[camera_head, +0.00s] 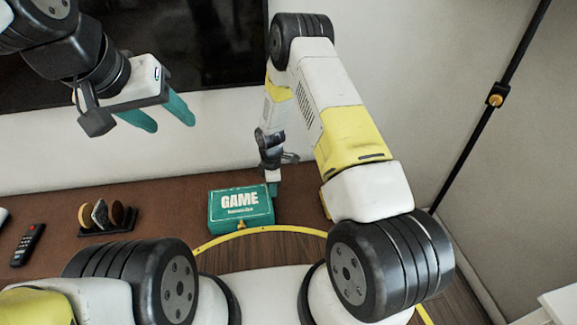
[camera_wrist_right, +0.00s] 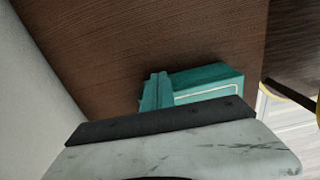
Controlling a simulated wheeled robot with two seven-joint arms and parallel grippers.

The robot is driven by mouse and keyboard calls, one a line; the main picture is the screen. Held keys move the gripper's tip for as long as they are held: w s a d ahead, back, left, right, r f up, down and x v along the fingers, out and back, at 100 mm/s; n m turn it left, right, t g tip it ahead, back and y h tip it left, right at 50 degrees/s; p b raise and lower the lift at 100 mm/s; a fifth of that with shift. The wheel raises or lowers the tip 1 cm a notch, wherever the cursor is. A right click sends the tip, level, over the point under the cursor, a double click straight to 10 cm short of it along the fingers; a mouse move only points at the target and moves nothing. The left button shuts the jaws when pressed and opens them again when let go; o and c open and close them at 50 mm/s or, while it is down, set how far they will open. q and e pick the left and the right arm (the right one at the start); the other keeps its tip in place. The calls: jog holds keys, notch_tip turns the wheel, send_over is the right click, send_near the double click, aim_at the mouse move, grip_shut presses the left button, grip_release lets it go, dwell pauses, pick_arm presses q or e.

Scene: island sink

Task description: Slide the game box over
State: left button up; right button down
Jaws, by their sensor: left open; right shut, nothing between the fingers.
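The green game box (camera_head: 240,207), with "GAME" on its top, lies flat on the brown wooden surface (camera_head: 163,205), close to its front edge. My right gripper (camera_head: 273,188) is shut and empty, pointing down at the box's right side in the head view. In the right wrist view, its teal fingers (camera_wrist_right: 155,92) are together next to the game box (camera_wrist_right: 212,82); I cannot tell whether they touch it. My left gripper (camera_head: 165,116) is open and empty, raised well above the surface at the upper left.
A black rack (camera_head: 107,229) with several round pieces and a dark remote (camera_head: 28,244) lie left of the box. A black screen (camera_head: 180,55) is on the wall behind. The surface between rack and box is clear.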

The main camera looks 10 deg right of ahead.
aim_at(218, 195)
jog(key=a, duration=2)
jog(key=shift+d, duration=0.1)
